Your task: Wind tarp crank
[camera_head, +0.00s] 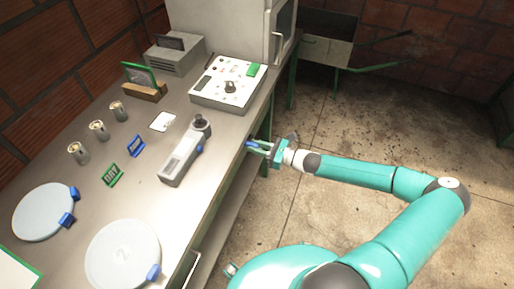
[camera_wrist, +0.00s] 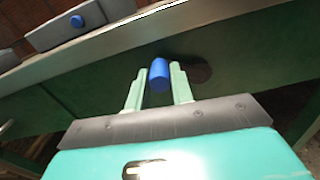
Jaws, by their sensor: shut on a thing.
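My gripper (camera_head: 259,148) is at the front side of the steel-topped bench, just below the top's edge. In the wrist view its two pale green fingers (camera_wrist: 158,82) are shut on a small blue cylindrical handle (camera_wrist: 159,72). The blue handle (camera_head: 252,144) also shows in the head view, partly hidden by the fingers. It stands in front of the bench's dark green side panel (camera_wrist: 235,65). A dark round patch (camera_wrist: 202,73) shows on the panel right of the handle. No tarp can be made out, and the rest of the crank is hidden or unclear.
A green-framed trough (camera_head: 330,42) is at the back.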

